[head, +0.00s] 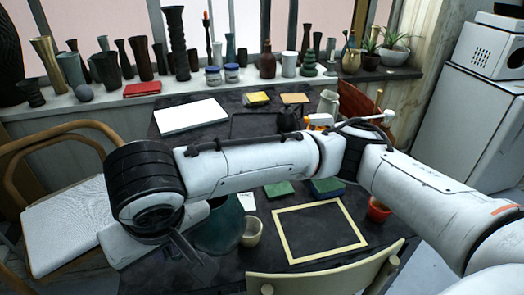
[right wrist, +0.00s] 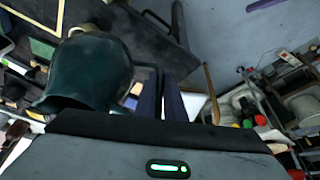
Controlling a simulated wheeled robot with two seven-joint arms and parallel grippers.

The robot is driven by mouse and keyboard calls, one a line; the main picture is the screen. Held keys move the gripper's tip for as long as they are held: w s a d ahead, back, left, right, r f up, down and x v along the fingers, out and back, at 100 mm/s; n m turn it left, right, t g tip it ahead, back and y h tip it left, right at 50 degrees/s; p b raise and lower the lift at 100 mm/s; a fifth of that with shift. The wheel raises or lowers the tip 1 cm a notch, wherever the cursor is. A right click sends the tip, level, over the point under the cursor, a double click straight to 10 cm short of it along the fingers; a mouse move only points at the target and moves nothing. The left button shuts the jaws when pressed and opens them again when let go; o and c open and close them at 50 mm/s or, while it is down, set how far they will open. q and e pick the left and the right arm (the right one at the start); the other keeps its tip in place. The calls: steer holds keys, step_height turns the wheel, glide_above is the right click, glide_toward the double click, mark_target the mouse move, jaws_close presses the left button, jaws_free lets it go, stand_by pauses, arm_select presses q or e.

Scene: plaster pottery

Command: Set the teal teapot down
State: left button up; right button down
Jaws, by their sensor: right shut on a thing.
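The teal teapot (head: 222,228) is at the front left of the dark table, partly hidden by my right arm and gripper. In the right wrist view the teapot (right wrist: 92,72) shows as a dark, rounded teal body beside the fingers. My right gripper (head: 198,262) reaches across from the right and is shut on the teapot at its left side in the head view. The exact grip point is hidden. In the right wrist view the fingers (right wrist: 170,98) are close together. I cannot tell whether the teapot's base touches the table. My left gripper is not in view.
A cream cup (head: 252,232) stands just right of the teapot. A pale yellow rectangular outline (head: 320,205) encloses bare table further right. An orange-red pot (head: 379,209) is beyond it. A chair back (head: 325,283) rises at the front edge. Green blocks (head: 280,188) lie behind.

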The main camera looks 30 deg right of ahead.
steer(key=w+a+f+n+y+b, duration=0.1)
steer(key=w+a+f+n+b, duration=0.2)
steer(key=w+a+b, duration=0.3)
steer(key=shift+w+a+f+b, duration=0.2)
steer(key=shift+w+b, duration=0.15)
steer(key=shift+w, duration=0.15)
step_height(320, 180, down, 10)
steer(key=shift+r+b, duration=0.1)
steer(key=shift+b, duration=0.6)
steer(key=c, duration=2.3)
jaws_free()
steer(key=shift+f, duration=0.3)
steer(key=o, duration=0.5)
steer(key=shift+c, duration=0.2)
steer(key=shift+r, duration=0.1)
